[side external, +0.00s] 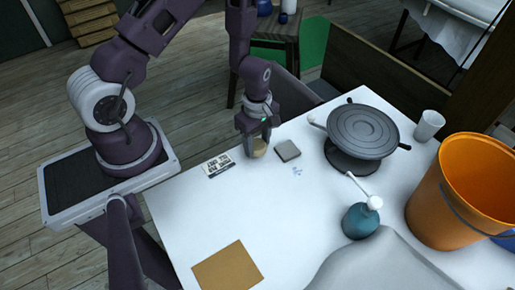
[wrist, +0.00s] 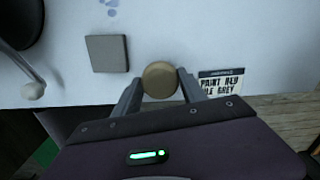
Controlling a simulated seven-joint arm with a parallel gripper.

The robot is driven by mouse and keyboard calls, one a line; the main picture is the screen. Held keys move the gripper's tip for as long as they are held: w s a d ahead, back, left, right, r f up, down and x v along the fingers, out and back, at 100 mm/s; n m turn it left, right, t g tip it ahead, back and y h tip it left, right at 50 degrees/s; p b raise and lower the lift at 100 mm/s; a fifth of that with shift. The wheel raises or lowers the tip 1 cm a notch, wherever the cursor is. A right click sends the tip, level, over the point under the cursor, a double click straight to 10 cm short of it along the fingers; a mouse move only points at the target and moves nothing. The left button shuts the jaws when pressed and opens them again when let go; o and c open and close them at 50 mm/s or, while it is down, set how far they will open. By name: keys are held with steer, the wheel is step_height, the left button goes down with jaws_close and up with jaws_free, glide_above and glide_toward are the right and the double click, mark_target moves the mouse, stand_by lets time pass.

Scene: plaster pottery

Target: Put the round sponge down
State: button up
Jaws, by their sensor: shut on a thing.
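The round sponge (side external: 258,148) is tan and shows below my gripper (side external: 256,146) near the table's back left edge. In the wrist view the round sponge (wrist: 160,80) sits between the two fingertips of my gripper (wrist: 160,85), which are shut on it. It is at or just above the white table (side external: 300,200); I cannot tell whether it touches the surface. A grey square block (side external: 287,150) lies just right of it in the side view, and it also shows in the wrist view (wrist: 107,53).
A printed card (side external: 218,165) lies left of the sponge. A tan board (side external: 227,269) lies at the front. The table's middle left is bare.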

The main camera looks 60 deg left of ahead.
steer(key=shift+f, duration=1.2)
steer(key=o, duration=1.3)
steer(key=shift+f, duration=0.15)
step_height(320, 180, up, 12)
steer(key=r, duration=0.1)
step_height(320, 180, up, 12)
steer(key=m+t, duration=0.2)
steer(key=m, duration=0.5)
glide_above(258, 144)
steer(key=s+d, duration=0.1)
steer(key=d, duration=0.3)
steer(key=s+r+m+t, duration=0.1)
steer(key=s+r+m, duration=0.3)
steer(key=s+r+m+t, duration=0.1)
steer(key=s+r+m, duration=0.3)
steer(key=s, duration=0.1)
steer(key=s+r+m+t, duration=0.1)
steer(key=s+r+m, duration=0.3)
steer(key=s, duration=0.1)
steer(key=shift+s+d+r+m+t, duration=0.2)
steer(key=shift+d+m+t, duration=0.1)
steer(key=shift+d+m, duration=0.1)
